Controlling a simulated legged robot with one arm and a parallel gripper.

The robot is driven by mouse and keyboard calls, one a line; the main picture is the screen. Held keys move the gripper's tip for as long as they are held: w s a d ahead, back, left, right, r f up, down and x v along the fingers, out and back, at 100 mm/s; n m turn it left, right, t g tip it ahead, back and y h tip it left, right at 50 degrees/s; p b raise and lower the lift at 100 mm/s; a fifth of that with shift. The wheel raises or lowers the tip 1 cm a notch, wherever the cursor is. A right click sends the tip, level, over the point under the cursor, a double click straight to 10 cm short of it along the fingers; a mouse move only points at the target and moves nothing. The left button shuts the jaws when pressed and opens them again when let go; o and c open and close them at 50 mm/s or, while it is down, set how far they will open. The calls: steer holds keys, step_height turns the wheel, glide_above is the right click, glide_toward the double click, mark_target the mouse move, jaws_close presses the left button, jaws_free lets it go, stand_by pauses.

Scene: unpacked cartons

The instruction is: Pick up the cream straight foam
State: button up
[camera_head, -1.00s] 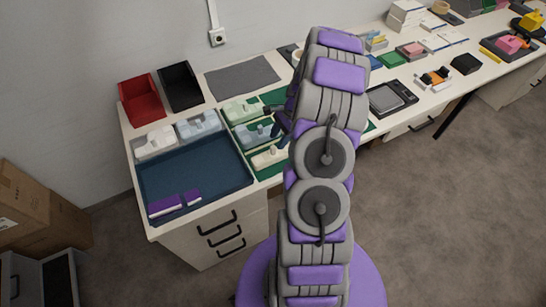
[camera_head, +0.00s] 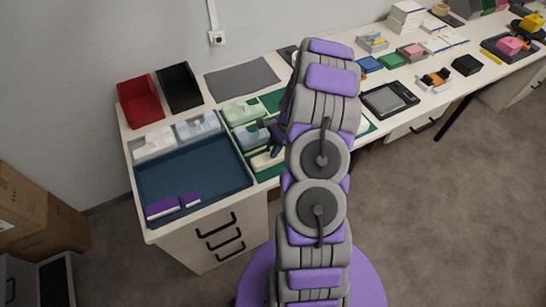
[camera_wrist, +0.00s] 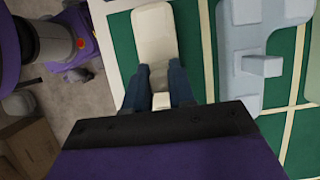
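The cream straight foam (camera_wrist: 156,32) is a long pale piece with a small upright block on it, lying on a green panel with cream lines. In the wrist view my gripper (camera_wrist: 160,78) reaches over it, with a dark blue finger on each side of the small block. The fingers stand apart and look open, with foam visible between their tips. In the head view the foam (camera_head: 260,162) is partly hidden by my gripper (camera_head: 274,150). Its lower end is hidden in the wrist view.
A pale blue foam (camera_wrist: 262,65) lies close on the right in the wrist view. A pale green foam (camera_head: 241,111) lies farther back. A dark blue tray (camera_head: 190,168) with purple pieces is on the left. Red (camera_head: 141,101) and black (camera_head: 180,87) bins stand behind.

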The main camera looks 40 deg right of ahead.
jaws_close()
steer(key=shift+r, duration=0.55)
step_height(320, 180, up, 3)
steer(key=shift+s+f+p, duration=0.1)
steer(key=shift+f+p, duration=0.05)
steer(key=shift+p, duration=0.55)
steer(key=s+a+p, duration=0.1)
steer(key=s+a, duration=0.2)
steer(key=s, duration=0.4)
steer(key=s+a+r+p, duration=0.1)
steer(key=s+a, duration=0.3)
steer(key=s, duration=0.3)
steer(key=shift+a, duration=0.25)
steer(key=shift+r, duration=0.15)
steer(key=shift+r+p, duration=0.85)
steer(key=shift+r, duration=0.1)
